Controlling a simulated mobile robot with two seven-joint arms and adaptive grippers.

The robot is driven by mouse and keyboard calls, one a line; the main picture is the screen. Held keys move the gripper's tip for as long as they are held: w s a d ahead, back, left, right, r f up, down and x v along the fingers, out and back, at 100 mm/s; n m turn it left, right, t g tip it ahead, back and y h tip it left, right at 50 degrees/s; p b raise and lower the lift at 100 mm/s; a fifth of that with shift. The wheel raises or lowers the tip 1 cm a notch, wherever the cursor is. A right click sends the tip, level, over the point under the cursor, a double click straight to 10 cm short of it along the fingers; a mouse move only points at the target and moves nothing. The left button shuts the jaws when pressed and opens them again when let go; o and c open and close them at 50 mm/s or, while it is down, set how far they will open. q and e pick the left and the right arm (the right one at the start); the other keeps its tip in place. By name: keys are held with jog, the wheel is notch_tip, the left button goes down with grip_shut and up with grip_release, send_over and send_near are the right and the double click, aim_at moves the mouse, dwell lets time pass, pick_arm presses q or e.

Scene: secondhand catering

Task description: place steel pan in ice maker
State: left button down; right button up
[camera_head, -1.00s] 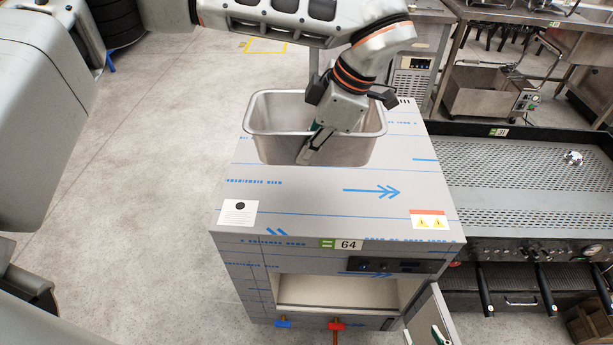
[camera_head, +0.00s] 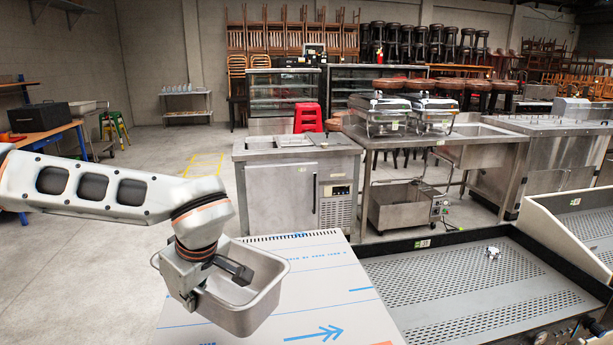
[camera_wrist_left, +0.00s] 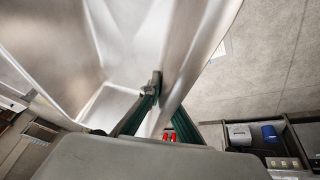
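The steel pan (camera_head: 250,312) is a deep rectangular tub with a rolled rim, seen in the head view at the lower left. My left gripper (camera_head: 212,284) is shut on its near-left wall, with one finger inside and one outside. The wrist view shows the fingers (camera_wrist_left: 155,98) pinching the wall of the pan (camera_wrist_left: 62,35). The pan looks raised over the left part of the ice maker's top; the exact gap is unclear. The ice maker (camera_head: 330,300) shows only its film-covered top with blue arrows; its front and opening are out of frame. My right gripper is out of view.
A perforated steel tray unit (camera_head: 440,290) stands right of the ice maker. Behind are a steel refrigerated counter (camera_head: 280,195) and a steel table (camera_head: 470,137) with chafing dishes. Open concrete floor (camera_head: 80,240) lies to the left.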

pick_arm(q)
jog(key=s+a+f+m+t+h, duration=0.1)
jog(key=s+a+f+m+h, duration=0.1)
jog(key=s+f+m+h, duration=0.2)
jog(key=s+f+m, duration=0.3)
jog(key=m, duration=0.5)
jog(key=shift+s+a+f+h, duration=0.15)
jog(key=shift+s+a+h, duration=0.05)
jog(key=shift+h, duration=0.1)
